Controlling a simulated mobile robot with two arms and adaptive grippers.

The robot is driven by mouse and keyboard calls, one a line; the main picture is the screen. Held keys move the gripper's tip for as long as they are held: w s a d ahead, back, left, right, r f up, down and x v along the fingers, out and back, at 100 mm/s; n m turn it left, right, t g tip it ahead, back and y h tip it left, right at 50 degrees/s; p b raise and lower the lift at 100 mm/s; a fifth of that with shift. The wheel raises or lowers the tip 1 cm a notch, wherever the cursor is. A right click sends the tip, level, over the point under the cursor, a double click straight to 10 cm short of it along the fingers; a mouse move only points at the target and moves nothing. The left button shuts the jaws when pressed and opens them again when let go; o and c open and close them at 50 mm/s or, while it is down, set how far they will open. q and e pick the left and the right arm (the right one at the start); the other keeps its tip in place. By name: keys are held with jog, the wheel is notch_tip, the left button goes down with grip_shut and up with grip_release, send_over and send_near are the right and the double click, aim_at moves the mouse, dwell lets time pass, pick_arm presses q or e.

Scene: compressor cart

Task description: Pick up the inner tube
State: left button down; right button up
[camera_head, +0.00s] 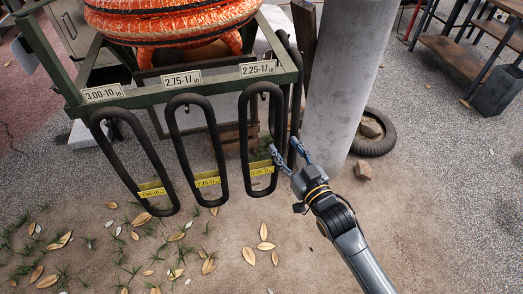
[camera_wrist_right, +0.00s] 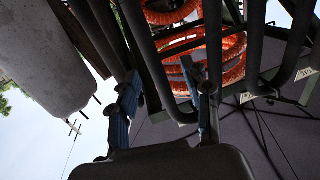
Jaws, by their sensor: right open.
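Black inner tubes hang as long loops from a green rack: one under the 3.00-10 sign (camera_head: 152,152), one under the 2.75-17 sign (camera_head: 215,140), and one under the 2.25-17 sign (camera_head: 244,130). Each has a yellow label near its bottom. Another dark loop (camera_head: 299,95) hangs at the rack's right end. My right gripper (camera_head: 283,146) is open beside the right side of the 2.25-17 tube, low on the loop. In the right wrist view, a dark tube (camera_wrist_right: 150,55) runs between the open blue fingers (camera_wrist_right: 166,90); contact cannot be told. My left gripper is out of view.
A concrete pillar (camera_head: 345,80) stands close right of the gripper. A tyre (camera_head: 376,135) holding a rock lies behind it, with a brick (camera_head: 363,170) nearby. Orange coiled hose (camera_head: 170,20) sits above the green rack (camera_head: 225,83). Leaf-strewn ground in front is open.

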aim_at(279, 135)
jog(key=x, duration=0.7)
jog(key=shift+w+d+f, duration=0.1)
jog(key=shift+w+d, duration=0.15)
jog(key=shift+d, duration=0.05)
grip_shut()
